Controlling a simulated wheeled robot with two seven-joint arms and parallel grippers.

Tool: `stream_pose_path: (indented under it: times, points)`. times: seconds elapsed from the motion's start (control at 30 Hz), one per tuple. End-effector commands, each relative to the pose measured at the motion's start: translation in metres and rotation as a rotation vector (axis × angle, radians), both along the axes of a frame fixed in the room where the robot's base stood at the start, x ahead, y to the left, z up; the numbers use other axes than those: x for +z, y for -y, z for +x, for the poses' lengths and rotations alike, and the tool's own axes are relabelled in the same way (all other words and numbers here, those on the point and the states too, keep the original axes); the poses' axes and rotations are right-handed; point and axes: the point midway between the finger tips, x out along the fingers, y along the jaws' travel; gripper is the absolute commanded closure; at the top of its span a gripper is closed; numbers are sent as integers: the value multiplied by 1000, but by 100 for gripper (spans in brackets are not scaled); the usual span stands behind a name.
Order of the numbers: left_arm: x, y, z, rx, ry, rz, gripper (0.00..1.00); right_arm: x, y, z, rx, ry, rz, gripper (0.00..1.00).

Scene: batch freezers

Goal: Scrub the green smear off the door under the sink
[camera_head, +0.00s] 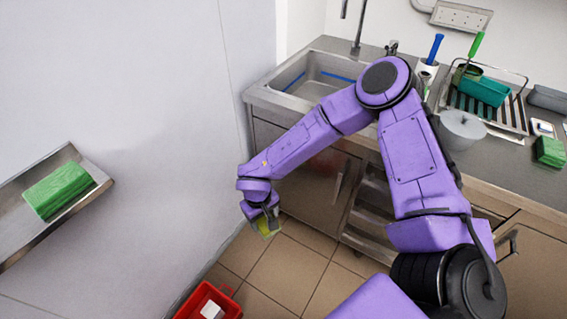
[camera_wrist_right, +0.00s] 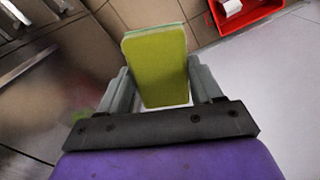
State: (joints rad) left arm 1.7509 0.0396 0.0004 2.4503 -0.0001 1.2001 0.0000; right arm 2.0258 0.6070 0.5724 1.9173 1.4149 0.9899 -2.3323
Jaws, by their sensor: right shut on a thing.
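My right gripper (camera_head: 262,215) is shut on a yellow-green sponge (camera_head: 268,226), held in the air left of the sink cabinet. The wrist view shows the sponge (camera_wrist_right: 155,65) upright between the two fingers (camera_wrist_right: 155,90). The door under the sink (camera_head: 275,145) is brownish, with a vertical handle at its right, and my right arm covers part of it. A faint reddish patch (camera_head: 325,163) shows on it. A blurred green patch (camera_wrist_right: 80,117) shows beside the left finger in the wrist view, perhaps the smear. No green smear is clear in the head view. My left gripper is out of view.
The steel sink (camera_head: 300,75) is above the door. A red crate (camera_head: 213,302) stands on the tiled floor below the gripper. A wall shelf (camera_head: 85,207) with a green block (camera_head: 58,190) is at left. The counter (camera_head: 515,170) holds a dish rack and a pot.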

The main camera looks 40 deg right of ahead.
Motion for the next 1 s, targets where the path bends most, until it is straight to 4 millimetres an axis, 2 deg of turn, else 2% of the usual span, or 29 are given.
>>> stream_pose_path:
  times: [0.03, 0.2, 0.3, 0.4, 0.53, 0.6, 0.7, 0.87, 1.0]
  points:
    - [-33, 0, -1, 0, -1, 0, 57, -39, 15, 5, 3, 11, -50, 60]
    - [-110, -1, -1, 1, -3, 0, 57, -118, 85, 38, 15, 94, -348, 60]
    - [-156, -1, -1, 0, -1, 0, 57, -149, 124, 68, 19, 165, -598, 60]
    - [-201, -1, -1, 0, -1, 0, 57, -164, 153, 103, 25, 243, -860, 60]
    - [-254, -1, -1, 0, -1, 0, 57, -163, 170, 149, 46, 340, -1146, 60]
    - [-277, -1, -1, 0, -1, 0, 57, -155, 168, 170, 60, 385, -1251, 60]
    - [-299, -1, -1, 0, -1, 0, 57, -141, 161, 193, 85, 437, -1350, 60]
    - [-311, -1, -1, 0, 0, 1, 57, -124, 151, 208, 108, 475, -1411, 60]
    - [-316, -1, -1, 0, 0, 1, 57, -121, 158, 213, 111, 478, -1417, 60]
